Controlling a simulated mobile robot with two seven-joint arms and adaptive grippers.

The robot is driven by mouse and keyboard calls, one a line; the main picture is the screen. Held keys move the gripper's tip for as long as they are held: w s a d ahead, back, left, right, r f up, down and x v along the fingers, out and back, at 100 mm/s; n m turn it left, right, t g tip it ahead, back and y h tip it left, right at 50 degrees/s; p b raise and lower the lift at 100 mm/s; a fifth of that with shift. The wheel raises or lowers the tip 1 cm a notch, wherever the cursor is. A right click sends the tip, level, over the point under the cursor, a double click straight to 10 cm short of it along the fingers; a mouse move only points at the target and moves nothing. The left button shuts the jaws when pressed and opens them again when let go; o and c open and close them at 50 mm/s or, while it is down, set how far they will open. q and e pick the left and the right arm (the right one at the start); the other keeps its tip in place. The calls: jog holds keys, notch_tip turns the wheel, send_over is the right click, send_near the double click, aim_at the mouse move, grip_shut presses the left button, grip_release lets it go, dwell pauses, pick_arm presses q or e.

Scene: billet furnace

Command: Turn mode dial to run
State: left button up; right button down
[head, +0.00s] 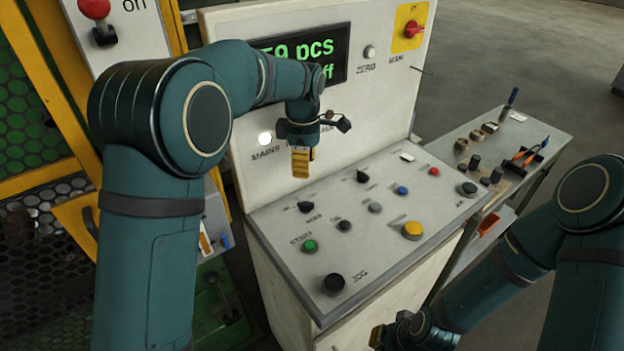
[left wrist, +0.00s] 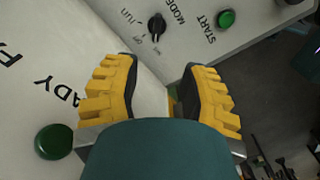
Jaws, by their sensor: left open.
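The mode dial (head: 306,207) is a small black knob on the sloped console, behind the green START button (head: 310,246). In the left wrist view the dial (left wrist: 156,26) sits at the top beside the word MODE, with "run" and another small label to its left; its exact setting is hard to read. My left gripper (head: 302,163) points down above the console's back edge, in front of the upright panel. Its yellow fingers (left wrist: 160,95) are apart and empty, clear of the dial. My right gripper (head: 384,336) is low at the bottom edge, mostly hidden.
Other buttons and knobs crowd the console, including a yellow button (head: 412,230) and the black JOG knob (head: 334,284). The upright panel carries a green-lettered display (head: 300,58) and a red switch (head: 412,29). A side bench (head: 497,150) with small parts stands right.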

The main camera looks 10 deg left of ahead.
aim_at(305, 202)
pick_arm(q)
jog(key=f+b, duration=0.2)
jog(key=f, duration=1.1)
jog(key=shift+w+f, duration=0.2)
pick_arm(e)
jog(key=shift+a+f, duration=0.1)
jog(key=shift+f, duration=0.8)
pick_arm(q)
grip_shut()
